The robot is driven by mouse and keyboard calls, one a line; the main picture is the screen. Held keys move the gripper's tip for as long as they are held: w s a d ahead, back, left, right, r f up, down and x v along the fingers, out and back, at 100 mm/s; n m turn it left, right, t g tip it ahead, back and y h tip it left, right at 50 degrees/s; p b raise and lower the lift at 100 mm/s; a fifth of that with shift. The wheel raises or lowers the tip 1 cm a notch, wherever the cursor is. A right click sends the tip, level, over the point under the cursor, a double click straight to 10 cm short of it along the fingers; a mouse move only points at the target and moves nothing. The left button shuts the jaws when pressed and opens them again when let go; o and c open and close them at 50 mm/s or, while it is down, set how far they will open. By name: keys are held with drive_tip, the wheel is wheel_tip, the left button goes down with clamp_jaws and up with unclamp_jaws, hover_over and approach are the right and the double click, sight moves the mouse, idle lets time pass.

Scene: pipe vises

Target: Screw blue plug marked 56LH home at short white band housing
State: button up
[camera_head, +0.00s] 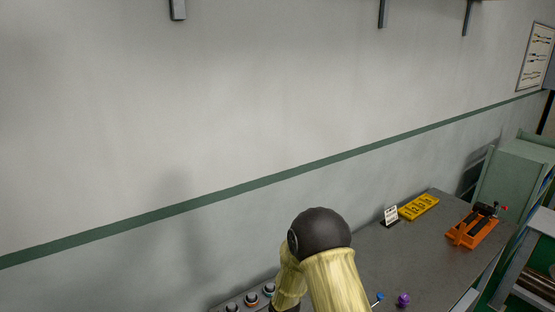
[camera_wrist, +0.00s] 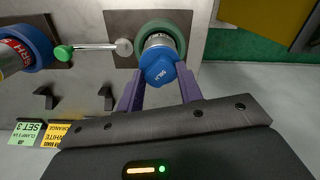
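The blue plug (camera_wrist: 160,69), marked 56LH on its end, is in the middle of the wrist view. My gripper (camera_wrist: 161,70) has one purple finger on each side of it, and the fingers appear to touch its sides. A pale silver section (camera_wrist: 159,41) shows just behind the plug, within a thick grey-green ring (camera_wrist: 179,31) on a dark plate. I cannot tell whether that section is thread or a white band, nor how deep the plug sits. In the head view my arm hides the plug and my gripper.
In the wrist view, a blue ring with a red-banded part (camera_wrist: 17,49) is left of a green-knobbed bar (camera_wrist: 62,53). Black hooks and label cards (camera_wrist: 28,131) are below. In the head view, the bench (camera_head: 405,250) carries a yellow tray (camera_head: 418,207) and an orange vise (camera_head: 472,230).

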drive_tip(key=shift+o, duration=0.8)
drive_tip(key=m+b, duration=0.1)
drive_tip(key=m, duration=0.3)
drive_tip(key=shift+f, duration=0.1)
drive_tip(key=m, duration=0.6)
drive_tip(key=shift+m, duration=0.3)
drive_tip(key=shift+c, duration=0.5)
clamp_jaws()
